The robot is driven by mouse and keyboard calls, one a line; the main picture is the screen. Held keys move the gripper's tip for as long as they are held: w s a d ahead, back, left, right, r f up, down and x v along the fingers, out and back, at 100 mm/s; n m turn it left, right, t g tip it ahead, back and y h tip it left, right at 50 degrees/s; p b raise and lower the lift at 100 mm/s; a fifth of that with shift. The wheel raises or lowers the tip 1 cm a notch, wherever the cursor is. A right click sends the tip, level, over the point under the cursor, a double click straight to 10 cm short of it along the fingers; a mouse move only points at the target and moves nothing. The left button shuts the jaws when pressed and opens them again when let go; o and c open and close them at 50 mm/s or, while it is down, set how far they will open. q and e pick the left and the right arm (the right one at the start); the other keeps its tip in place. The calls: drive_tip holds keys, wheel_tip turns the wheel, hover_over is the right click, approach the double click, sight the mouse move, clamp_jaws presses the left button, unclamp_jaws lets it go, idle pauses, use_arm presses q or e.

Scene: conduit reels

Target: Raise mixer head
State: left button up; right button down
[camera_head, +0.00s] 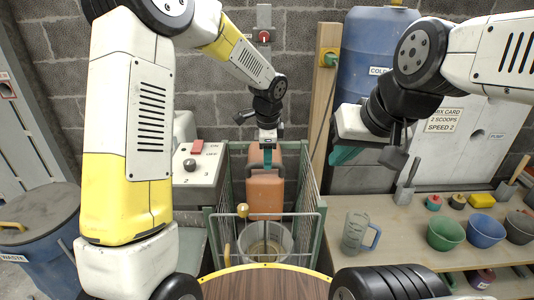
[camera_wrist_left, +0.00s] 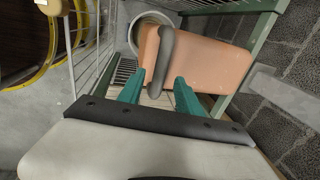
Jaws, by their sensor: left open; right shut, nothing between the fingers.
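The orange mixer head (camera_head: 264,190) hangs inside a green-posted cage, above a pale bucket (camera_head: 278,238). In the left wrist view the orange body (camera_wrist_left: 205,62) has a grey loop handle (camera_wrist_left: 165,50). My left gripper (camera_head: 267,160) is open at the top of the orange body. In its wrist view the teal fingers (camera_wrist_left: 159,82) lie on either side of the handle's near end; I cannot tell whether they touch it. My right gripper (camera_head: 345,155) is shut and empty, raised at the right above the workbench.
A control box (camera_head: 197,180) with a red switch and a knob stands left of the cage. A wire gate (camera_head: 285,214) fronts the bucket. The workbench (camera_head: 400,215) at right holds a measuring jug (camera_head: 355,232) and several bowls. A blue waste bin (camera_head: 40,235) stands at far left.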

use_arm(q)
drive_tip(key=shift+w+f, duration=0.25)
drive_tip(key=shift+f, duration=0.75)
drive_tip(key=shift+c, duration=0.3)
clamp_jaws()
idle(0.5)
